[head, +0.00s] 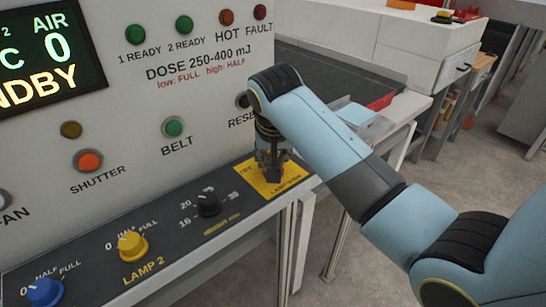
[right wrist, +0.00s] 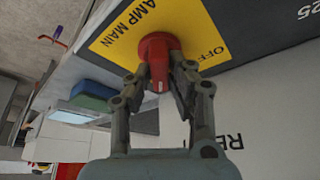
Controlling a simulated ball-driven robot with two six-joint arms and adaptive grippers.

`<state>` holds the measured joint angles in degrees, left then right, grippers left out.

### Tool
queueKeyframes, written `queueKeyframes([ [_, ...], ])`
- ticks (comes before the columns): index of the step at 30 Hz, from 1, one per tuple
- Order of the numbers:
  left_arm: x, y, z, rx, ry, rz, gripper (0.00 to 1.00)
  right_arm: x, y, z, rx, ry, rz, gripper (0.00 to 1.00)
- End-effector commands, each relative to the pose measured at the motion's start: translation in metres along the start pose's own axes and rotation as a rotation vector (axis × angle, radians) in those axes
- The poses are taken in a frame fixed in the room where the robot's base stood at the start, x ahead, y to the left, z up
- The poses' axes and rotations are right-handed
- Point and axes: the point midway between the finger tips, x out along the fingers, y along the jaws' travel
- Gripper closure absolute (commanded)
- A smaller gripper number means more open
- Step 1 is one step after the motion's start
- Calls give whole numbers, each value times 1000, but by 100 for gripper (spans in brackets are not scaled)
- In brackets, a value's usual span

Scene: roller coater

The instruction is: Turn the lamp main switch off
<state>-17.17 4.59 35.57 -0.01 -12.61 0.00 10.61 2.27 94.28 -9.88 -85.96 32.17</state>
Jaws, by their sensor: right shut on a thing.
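The lamp main switch is a red rotary knob (right wrist: 158,48) on a yellow plate (right wrist: 112,42) marked LAMP MAIN and OFF. In the right wrist view, a pale mark on the knob's bar lies toward the bottom of the picture, and the OFF lettering is to the knob's right. My right gripper (right wrist: 160,84) has a finger on each side of the knob and is shut on it. In the head view, the right gripper (head: 272,172) reaches down over the yellow plate (head: 292,177) and hides the knob. My left gripper is not in view.
On the sloping panel left of the plate are a black knob (head: 208,203), the yellow LAMP 2 knob (head: 132,246) and a blue knob (head: 44,293). The upright face above carries a display (head: 45,52), indicator lights and buttons. The panel's right edge is close beside the plate.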

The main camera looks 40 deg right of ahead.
Motion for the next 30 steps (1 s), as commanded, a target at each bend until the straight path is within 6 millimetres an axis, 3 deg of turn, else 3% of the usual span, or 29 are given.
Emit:
queueKeyframes([
  [30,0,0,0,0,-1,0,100,0,4,-3,-867,2,-359,100],
])
